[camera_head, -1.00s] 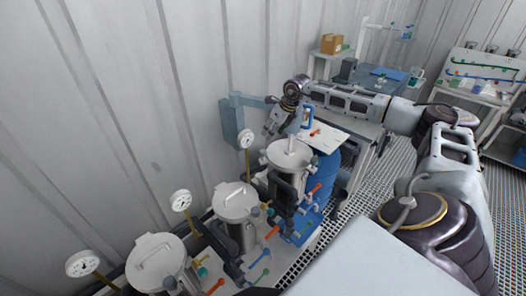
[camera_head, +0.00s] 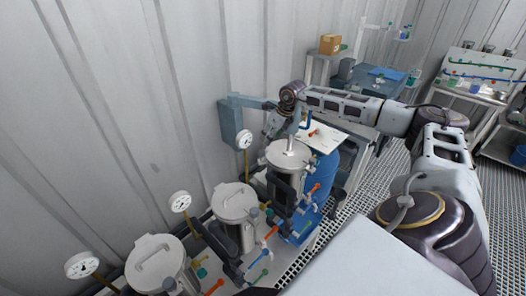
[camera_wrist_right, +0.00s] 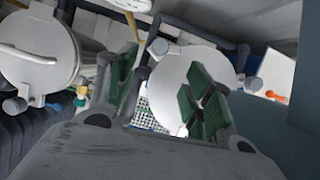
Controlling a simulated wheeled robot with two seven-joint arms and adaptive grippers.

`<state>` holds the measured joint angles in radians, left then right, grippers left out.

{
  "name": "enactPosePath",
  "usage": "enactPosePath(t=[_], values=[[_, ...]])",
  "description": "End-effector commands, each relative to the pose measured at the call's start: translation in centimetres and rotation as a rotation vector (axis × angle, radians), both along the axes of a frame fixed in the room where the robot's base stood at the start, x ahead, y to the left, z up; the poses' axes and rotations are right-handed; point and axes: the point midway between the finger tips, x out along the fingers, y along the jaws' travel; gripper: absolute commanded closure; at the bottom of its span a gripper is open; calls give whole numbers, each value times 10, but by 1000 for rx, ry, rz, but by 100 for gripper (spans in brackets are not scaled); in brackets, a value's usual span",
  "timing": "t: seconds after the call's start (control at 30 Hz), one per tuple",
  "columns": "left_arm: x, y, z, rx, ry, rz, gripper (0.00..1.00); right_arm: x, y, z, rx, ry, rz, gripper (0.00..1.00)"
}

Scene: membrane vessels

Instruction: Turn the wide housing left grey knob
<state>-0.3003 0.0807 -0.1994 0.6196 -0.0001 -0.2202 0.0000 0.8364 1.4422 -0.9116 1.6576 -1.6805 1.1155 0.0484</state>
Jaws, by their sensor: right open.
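Three steel vessels with round handled lids line the wall in the head view: front (camera_head: 155,262), middle (camera_head: 236,203) and far (camera_head: 289,154). I cannot tell for sure which is the wide housing. Small grey knobs, including one by the middle vessel (camera_head: 253,212), sit near the lids. A grey knob (camera_wrist_right: 159,48) shows near the fingertips. My left gripper is out of view.
Dial gauges (camera_head: 244,139) stand on stems along the wall. A blue-grey wall box (camera_head: 231,122) is close to my right gripper. Black, orange and blue valve handles (camera_head: 270,234) crowd the vessel fronts.

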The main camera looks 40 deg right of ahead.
Motion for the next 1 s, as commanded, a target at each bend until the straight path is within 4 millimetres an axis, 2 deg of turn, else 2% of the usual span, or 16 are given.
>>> enactPosePath(t=[0.7,1.0], values=[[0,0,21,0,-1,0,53,32,5,-77,0,2,0,49],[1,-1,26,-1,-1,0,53,42,6,-102,0,0,-1,49]])
